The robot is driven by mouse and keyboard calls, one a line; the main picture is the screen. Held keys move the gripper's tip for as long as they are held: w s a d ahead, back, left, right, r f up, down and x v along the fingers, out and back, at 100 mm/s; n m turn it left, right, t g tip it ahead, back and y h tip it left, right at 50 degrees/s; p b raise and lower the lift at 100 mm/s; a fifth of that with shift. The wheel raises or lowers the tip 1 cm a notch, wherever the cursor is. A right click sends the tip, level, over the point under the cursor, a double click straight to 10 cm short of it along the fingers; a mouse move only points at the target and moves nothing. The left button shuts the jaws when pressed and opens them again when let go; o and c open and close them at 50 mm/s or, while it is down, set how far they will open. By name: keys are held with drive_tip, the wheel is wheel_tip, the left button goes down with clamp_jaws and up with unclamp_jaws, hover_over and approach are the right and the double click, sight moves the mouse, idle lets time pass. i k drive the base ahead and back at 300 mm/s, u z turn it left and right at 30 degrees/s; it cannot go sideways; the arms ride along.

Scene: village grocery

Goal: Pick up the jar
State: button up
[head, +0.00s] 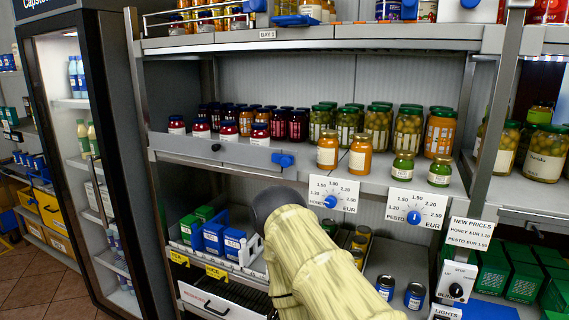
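Several jars stand on the middle shelf (240,153); which one the task means I cannot tell. Near its front are two orange jars with pale labels, the left one (327,151) and the right one (361,153). To their right are two small green jars, one (402,166) and another (440,171) at the edge. Red jars (229,132) with white labels stand at the left behind a front rail. Large olive-green jars (377,127) stand behind. My arm, in a pale yellow cover, rises from the bottom centre below this shelf. My gripper is not visible.
Price cards with blue dials, the left one (332,196) and the right one (415,214), hang on the shelf edge. Below are blue boxes (214,236) and dark cans (385,287). A fridge (80,130) stands left. An upper shelf (330,44) overhangs the jars.

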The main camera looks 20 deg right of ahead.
sight(328, 145)
drive_tip(key=z, duration=0.8)
